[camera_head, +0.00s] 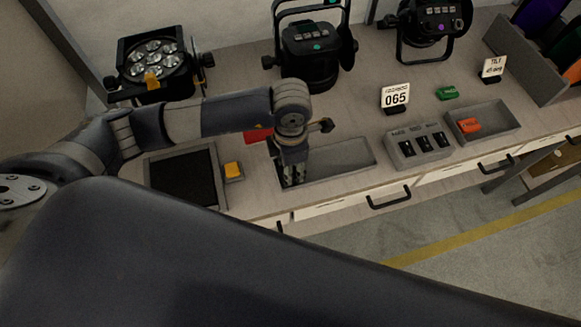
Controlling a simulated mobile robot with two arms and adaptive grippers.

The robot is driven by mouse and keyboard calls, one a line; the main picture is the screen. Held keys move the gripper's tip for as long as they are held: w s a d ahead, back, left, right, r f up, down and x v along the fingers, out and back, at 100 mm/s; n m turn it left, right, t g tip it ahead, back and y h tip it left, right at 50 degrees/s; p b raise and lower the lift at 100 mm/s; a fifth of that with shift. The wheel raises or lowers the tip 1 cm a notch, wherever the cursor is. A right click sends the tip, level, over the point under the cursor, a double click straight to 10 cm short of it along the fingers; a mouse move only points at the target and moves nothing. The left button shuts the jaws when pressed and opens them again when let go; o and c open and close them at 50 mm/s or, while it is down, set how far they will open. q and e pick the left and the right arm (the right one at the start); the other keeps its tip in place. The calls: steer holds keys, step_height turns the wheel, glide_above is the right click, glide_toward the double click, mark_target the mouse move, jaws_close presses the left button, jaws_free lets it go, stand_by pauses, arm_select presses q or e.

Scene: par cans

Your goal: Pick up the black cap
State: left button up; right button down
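My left gripper (293,180) points down over the left end of a shallow grey tray (345,170) near the front edge of the bench. Its fingers are small and dark here, and I cannot tell whether they are apart or hold anything. I cannot clearly make out a black cap; the gripper and wrist hide part of the tray's left end. A small dark piece (326,125) shows just right of the wrist, but I cannot tell what it is. My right gripper is not in view.
Lamps (152,62), (309,52) and (434,22) stand along the back. A switch box (420,145) and a tray (503,120) with an orange piece (468,125) are right.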

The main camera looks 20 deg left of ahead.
arm_select(q)
steer(key=c, duration=0.4)
steer(key=shift+c, duration=0.4)
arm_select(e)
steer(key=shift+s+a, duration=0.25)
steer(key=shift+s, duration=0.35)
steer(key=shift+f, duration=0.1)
